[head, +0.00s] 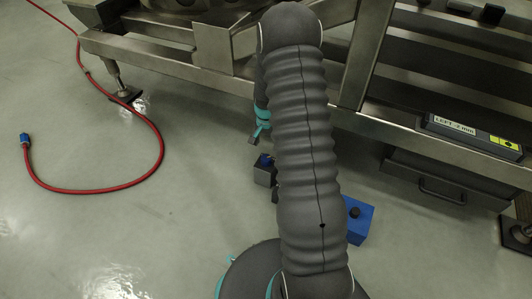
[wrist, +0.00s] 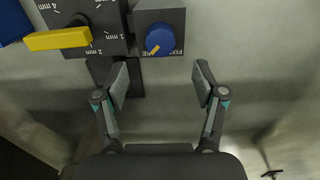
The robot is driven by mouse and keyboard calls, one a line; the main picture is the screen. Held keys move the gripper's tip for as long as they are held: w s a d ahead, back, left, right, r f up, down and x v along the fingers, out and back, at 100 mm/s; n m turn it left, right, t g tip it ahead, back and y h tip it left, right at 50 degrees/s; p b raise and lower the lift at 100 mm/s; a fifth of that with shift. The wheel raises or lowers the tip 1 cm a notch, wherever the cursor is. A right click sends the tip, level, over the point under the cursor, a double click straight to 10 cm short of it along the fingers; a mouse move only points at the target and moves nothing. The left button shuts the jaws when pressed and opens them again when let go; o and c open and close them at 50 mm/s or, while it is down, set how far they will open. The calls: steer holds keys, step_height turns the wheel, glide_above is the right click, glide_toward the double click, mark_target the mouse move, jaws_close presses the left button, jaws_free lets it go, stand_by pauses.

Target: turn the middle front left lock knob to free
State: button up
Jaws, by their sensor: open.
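A blue lock knob (wrist: 160,40) with a yellow pointer mark sits on a dark grey block (wrist: 172,14) in the wrist view. Its partly readable lettering shows FIX at the lower right and the end of another word at the lower left. The yellow mark slants toward the lower left. My gripper (wrist: 160,80) is open and empty, its fingertips apart and below the knob in the picture, not touching it. In the head view a finger of my gripper (head: 254,138) shows left of my arm, above a small grey block with a blue top (head: 265,169).
A dial plate with mm marks (wrist: 105,22) and a yellow lever (wrist: 58,39) stands left of the knob. A blue box (head: 360,220) is partly hidden by my arm. A metal frame (head: 215,50) runs across the back; a red hose (head: 160,150) lies on the open floor.

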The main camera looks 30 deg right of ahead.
step_height(320, 180, up, 3)
steer(key=shift+r, duration=0.2)
stand_by(0.5)
